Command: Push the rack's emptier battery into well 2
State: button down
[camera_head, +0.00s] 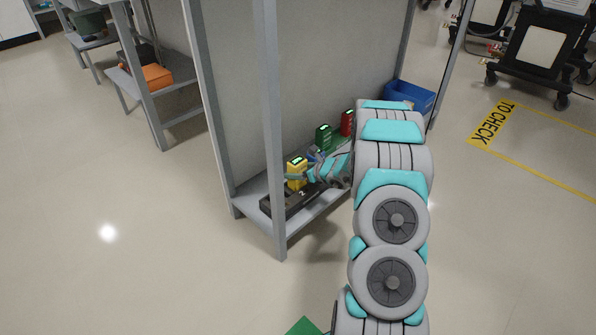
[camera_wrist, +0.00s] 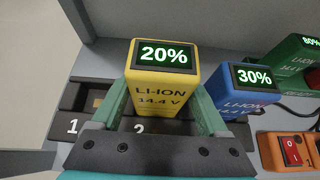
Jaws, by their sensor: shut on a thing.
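A yellow battery (camera_head: 296,168) reading 20% stands at the black two-well dock (camera_head: 276,206) on the low shelf. In the wrist view the yellow battery (camera_wrist: 163,78) is between the green fingers of my gripper (camera_wrist: 162,108), which is shut on it. The dock (camera_wrist: 72,98) carries a "1" at left and a "2" just below the battery. The battery's lower end is hidden, so I cannot tell how deep it sits in well 2. A blue battery (camera_wrist: 247,92) reading 30% stands to its right.
A green battery (camera_wrist: 295,60) reading 80% and a red battery (camera_head: 347,122) stand farther along the shelf. An orange unit with a red switch (camera_wrist: 292,150) is at lower right. Grey rack posts (camera_head: 270,130) frame the shelf. A blue bin (camera_head: 412,96) is at the far end.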

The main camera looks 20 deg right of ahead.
jog(key=shift+f+b, duration=0.75)
jog(key=shift+f, duration=0.25)
dwell(0.8)
grip_release()
